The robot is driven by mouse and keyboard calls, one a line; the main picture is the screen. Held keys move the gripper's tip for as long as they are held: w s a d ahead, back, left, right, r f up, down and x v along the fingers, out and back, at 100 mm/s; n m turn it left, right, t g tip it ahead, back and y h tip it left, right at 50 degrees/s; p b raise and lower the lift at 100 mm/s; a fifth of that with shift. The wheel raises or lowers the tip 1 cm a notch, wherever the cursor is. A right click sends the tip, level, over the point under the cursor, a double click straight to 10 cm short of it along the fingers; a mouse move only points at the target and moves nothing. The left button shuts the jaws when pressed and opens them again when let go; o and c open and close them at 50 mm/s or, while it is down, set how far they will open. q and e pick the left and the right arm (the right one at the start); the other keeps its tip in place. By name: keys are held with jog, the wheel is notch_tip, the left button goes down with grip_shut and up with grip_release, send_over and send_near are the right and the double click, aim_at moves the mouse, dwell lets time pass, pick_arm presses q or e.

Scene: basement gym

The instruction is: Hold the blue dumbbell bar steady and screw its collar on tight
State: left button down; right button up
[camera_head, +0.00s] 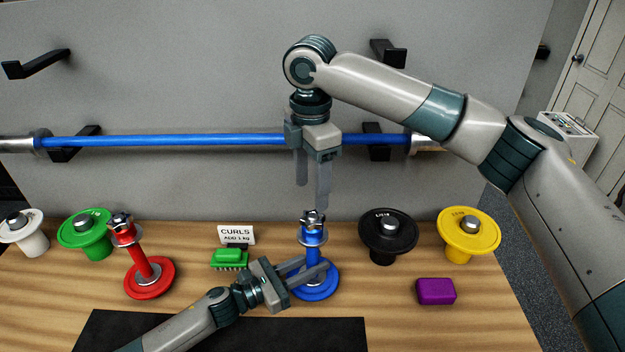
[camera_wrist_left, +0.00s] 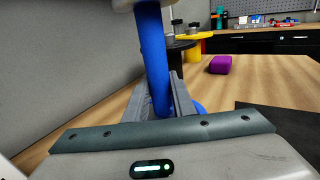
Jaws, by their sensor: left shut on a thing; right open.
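The blue dumbbell bar (camera_head: 313,256) stands upright on its round blue plate (camera_head: 316,290) on the wooden table. A silver star-shaped collar (camera_head: 313,218) sits at its top. My left gripper (camera_head: 312,270) is shut on the bar low down, just above the plate. The left wrist view also shows the blue bar (camera_wrist_left: 155,60) between my left fingers (camera_wrist_left: 162,95); the collar is out of that view. My right gripper (camera_head: 311,195) is open and points down just above the collar, with its fingers apart and nothing between them.
A red dumbbell (camera_head: 148,270) and green brush (camera_head: 230,258) stand to the left, with a CURLS card (camera_head: 236,235) behind. Black (camera_head: 387,232) and yellow (camera_head: 468,235) weights and a purple block (camera_head: 435,291) are right. A blue barbell (camera_head: 180,140) hangs behind. A black mat (camera_head: 345,335) lies in front.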

aim_at(313, 215)
jog(key=n, duration=0.6)
jog(key=shift+r, duration=0.2)
jog(key=n, duration=0.6)
jog(key=shift+d+r, duration=0.1)
jog(key=shift+r, duration=0.05)
jog(key=shift+f, duration=4)
jog(key=shift+c, duration=0.3)
